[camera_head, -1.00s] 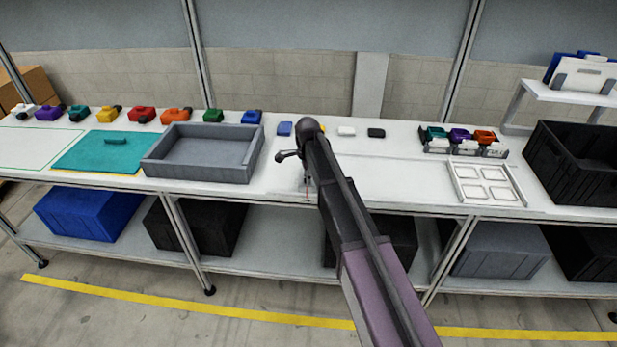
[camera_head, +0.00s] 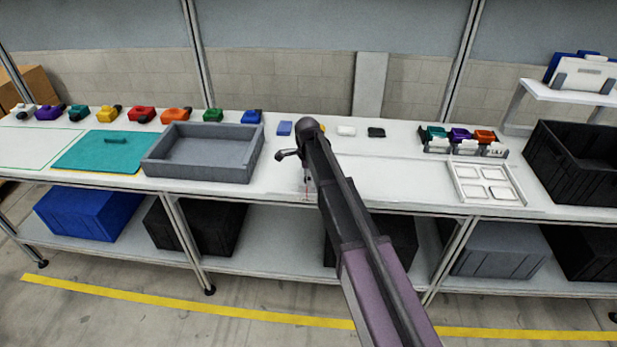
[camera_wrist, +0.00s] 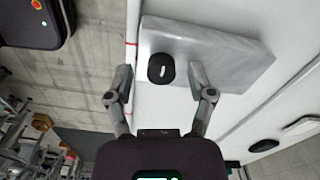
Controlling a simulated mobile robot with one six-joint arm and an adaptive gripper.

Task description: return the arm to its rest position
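My arm (camera_head: 345,215) reaches from the lower right up over the workbench (camera_head: 400,180). A black rounded thing (camera_wrist: 160,68) lies on a light grey slab (camera_wrist: 215,52) and shows between the fingers. The fingers do not appear to hold it, but how far below them it lies cannot be told.
A grey tray (camera_head: 205,176) and a teal lidded panel (camera_head: 100,155) are left of the arm. Several coloured parts line the bench back. A white tray (camera_head: 488,200), a part rack (camera_head: 495,152) and a black crate (camera_head: 572,185) stand right.

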